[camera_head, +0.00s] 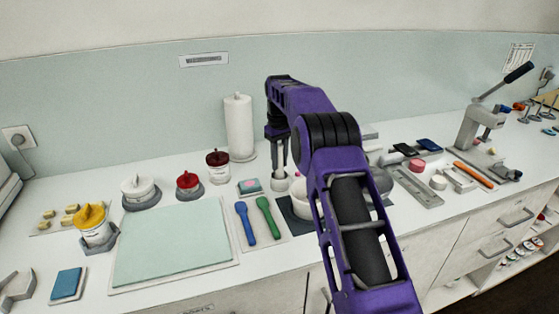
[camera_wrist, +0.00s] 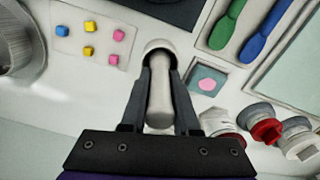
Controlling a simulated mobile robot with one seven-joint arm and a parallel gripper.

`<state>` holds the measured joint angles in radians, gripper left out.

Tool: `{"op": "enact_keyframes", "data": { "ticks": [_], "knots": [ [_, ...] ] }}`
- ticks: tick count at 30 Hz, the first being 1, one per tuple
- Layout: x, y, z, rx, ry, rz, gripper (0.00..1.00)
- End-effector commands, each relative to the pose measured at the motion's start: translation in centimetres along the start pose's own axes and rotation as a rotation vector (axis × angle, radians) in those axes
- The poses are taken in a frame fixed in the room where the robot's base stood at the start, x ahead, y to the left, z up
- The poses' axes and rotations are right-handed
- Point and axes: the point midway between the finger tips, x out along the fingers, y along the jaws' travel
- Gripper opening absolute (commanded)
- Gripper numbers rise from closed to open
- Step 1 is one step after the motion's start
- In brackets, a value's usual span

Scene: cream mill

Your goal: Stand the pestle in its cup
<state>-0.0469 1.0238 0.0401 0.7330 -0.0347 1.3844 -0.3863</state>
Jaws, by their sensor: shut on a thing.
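The pestle (camera_wrist: 159,95) is a pale grey-white rod. My gripper (camera_wrist: 159,72) is shut on it, with one dark finger on each side. In the wrist view its far end overlaps the opening of the small white cup (camera_wrist: 155,43); how deep it sits inside, if at all, is hidden. In the head view my gripper (camera_head: 279,160) points down, directly over the cup (camera_head: 279,183), and the pestle looks near upright between the fingers.
A pink-dotted teal pad (camera_wrist: 207,81) lies close beside the cup. Blue and green spatulas (camera_head: 264,216) lie in front of it. A red-lidded jar (camera_head: 189,184) and a white paper roll (camera_head: 239,127) stand to the left. Small coloured cubes (camera_wrist: 90,27) lie on a white plate.

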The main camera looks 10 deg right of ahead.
Motion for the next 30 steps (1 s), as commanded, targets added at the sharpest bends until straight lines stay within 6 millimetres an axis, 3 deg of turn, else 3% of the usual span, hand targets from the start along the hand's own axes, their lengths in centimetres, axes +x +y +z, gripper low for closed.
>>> {"op": "enact_keyframes", "data": {
  "ticks": [8,9,14,23,30],
  "knots": [
    [0.2,0.0,0.0,0.000,0.000,0.000,0.00],
    [0.3,0.0,0.0,0.000,0.000,0.000,0.33],
    [0.3,0.0,0.0,0.000,0.000,0.000,0.59],
    [0.1,0.0,0.0,0.000,0.000,0.000,0.59],
    [-3.2,0.0,-0.1,0.000,0.004,0.001,0.59]
  ]
}}
